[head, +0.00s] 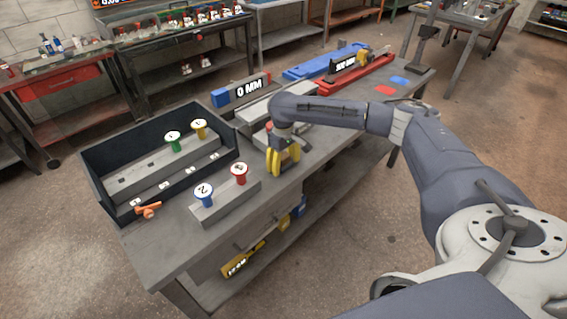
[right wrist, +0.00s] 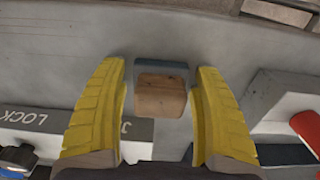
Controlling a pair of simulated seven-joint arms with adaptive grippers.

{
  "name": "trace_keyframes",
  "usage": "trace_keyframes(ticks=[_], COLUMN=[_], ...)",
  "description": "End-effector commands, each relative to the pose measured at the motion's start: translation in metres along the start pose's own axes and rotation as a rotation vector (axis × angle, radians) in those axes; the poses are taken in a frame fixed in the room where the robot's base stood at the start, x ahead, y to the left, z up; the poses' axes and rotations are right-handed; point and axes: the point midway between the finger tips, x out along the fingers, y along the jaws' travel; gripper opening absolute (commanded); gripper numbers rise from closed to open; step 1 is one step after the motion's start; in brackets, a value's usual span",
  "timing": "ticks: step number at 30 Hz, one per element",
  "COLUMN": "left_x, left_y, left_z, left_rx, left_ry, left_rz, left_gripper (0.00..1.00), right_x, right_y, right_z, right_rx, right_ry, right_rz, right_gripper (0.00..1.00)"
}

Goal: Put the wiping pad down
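The wiping pad (right wrist: 161,93) is a small block with a tan wooden body and a blue-grey layer along its upper edge in the right wrist view. It lies between the yellow fingers of my right gripper (right wrist: 160,75). A gap shows on each side of it, so the gripper looks open around the pad. The grey surface is behind it; I cannot tell if the pad touches it. In the head view my right gripper (head: 284,162) points down low over the bench (head: 165,240), and I cannot make out the pad there. My left gripper is not in view.
A grey block with a blue and a red knob (head: 239,173) stands left of the gripper. A dark open tray (head: 107,194) holds green and yellow knobs. An orange item (head: 147,210) lies in front of it. A "0 MM" sign (head: 252,88) and a red rail (head: 350,77) are behind.

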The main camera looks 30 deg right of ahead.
Motion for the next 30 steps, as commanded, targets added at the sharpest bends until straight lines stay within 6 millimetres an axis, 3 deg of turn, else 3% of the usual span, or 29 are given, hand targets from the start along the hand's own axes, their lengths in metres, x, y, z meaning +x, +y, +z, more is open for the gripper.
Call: trace_keyframes(ticks=[9, 14, 30], left_x=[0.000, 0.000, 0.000], left_y=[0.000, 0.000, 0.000], left_z=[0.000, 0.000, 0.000], left_rx=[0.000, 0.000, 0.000], left_ry=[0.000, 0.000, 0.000], left_rz=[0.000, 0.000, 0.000], left_gripper=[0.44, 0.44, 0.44], right_x=[-0.001, -0.013, -0.101], right_y=[0.000, 0.001, 0.000], right_z=[0.000, -0.001, -0.001], right_rx=[0.000, -0.001, -0.001], right_ry=[0.000, 0.001, 0.002], right_rz=[0.000, 0.001, 0.001], right_gripper=[0.73, 0.73, 0.73])
